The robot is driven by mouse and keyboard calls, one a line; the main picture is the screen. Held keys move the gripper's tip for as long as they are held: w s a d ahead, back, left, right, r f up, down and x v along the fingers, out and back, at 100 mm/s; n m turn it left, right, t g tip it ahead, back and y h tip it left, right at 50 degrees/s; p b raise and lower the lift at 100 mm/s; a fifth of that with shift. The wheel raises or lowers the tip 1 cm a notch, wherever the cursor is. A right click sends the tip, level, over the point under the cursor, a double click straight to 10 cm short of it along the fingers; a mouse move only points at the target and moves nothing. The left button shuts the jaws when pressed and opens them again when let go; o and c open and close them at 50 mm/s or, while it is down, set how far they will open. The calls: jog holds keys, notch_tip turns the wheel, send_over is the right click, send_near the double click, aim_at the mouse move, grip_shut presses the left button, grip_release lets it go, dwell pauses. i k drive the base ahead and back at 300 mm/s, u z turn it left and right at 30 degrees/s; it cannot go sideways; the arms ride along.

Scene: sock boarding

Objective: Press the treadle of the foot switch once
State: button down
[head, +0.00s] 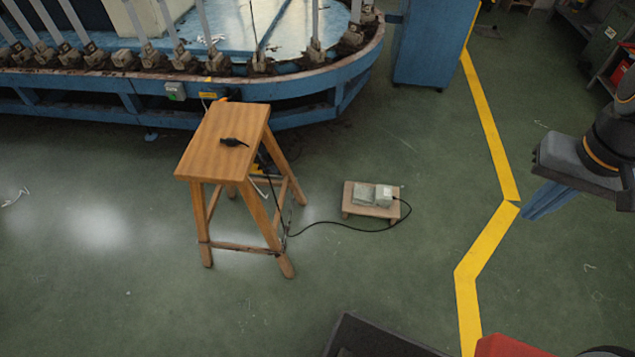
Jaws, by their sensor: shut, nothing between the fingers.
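The foot switch (364,194) is a small grey-green unit on a low wooden board (352,211) on the floor, right of the stool. It has two parts side by side; I cannot tell for sure which surface is the treadle. A black cable runs from its right side, curving left along the floor to the stool. My gripper (541,203) is at the right edge of the head view, with its blue fingers together and empty, pointing down and left. It is apart from the foot switch, well to its right in the picture.
A large blue machine (150,90) fills the back left. A blue cabinet (435,45) stands behind. A yellow line (487,120) crosses the floor. Floor around the board is mostly clear.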

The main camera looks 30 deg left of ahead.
aim_at(366, 193)
jog(key=u, duration=0.4)
jog(key=i, duration=1.2)
jog(key=u, duration=0.25)
